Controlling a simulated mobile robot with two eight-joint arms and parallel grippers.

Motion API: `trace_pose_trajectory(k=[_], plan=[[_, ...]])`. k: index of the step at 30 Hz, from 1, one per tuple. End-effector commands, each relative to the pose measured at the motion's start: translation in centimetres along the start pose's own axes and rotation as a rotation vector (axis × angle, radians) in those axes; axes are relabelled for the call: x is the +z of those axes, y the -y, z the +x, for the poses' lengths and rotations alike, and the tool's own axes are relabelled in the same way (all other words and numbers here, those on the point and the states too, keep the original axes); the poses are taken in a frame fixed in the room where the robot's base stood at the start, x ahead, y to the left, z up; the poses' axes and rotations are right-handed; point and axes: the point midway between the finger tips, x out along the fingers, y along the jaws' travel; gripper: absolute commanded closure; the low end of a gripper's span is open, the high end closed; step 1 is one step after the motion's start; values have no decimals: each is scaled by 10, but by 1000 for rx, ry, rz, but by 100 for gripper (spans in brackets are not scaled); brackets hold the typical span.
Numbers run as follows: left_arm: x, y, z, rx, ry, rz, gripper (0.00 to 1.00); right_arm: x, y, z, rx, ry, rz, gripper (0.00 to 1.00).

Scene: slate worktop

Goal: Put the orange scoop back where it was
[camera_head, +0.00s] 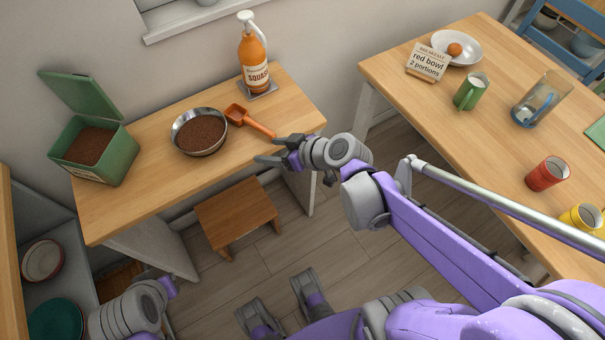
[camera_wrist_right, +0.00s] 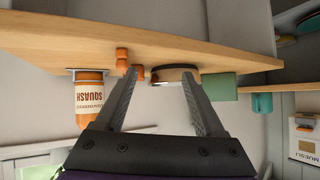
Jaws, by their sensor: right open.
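The orange scoop (camera_head: 237,115) lies on the narrow wooden table, its handle pointing right toward my right gripper. It also shows in the right wrist view (camera_wrist_right: 122,60), by the left finger's tip. My right gripper (camera_head: 266,150) is open and empty at the table's front edge, close to the scoop's handle end. A metal bowl (camera_head: 177,118) of brown granules stands left of the scoop. An open green tin (camera_head: 118,160) with similar granules stands farther left. My left arm shows at the bottom left; its gripper's jaws cannot be made out.
An orange squash bottle (camera_head: 253,62) stands on a grey mat (camera_head: 262,95) behind the scoop. A wooden stool (camera_head: 236,212) is below the table (camera_head: 95,225). The right table (camera_head: 420,105) holds a card (camera_head: 428,62), a plate (camera_head: 470,42), cups and a glass jug (camera_head: 540,100).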

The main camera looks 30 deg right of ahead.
Motion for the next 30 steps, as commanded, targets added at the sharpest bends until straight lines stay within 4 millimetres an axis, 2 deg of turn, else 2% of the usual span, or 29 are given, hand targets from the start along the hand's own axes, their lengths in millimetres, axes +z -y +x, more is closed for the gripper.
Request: trace_pose_trajectory(k=[1, 5, 9, 12, 17, 30], plan=[[0, 0, 0, 0, 0, 0, 100, 17, 18, -8, -2, 82, 28, 29], [0, 0, 0, 0, 0, 0, 100, 63, 42, -36, 73, 297, 126, 29], [0, 0, 0, 0, 0, 0, 100, 99, 44, -68, 217, 439, 203, 29], [0, 0, 0, 0, 0, 0, 100, 113, 40, -84, 304, 482, 236, 29], [0, 0, 0, 0, 0, 0, 100, 120, 36, -95, 366, 502, 257, 29], [0, 0, 0, 0, 0, 0, 100, 120, 35, -95, 368, 501, 260, 29]])
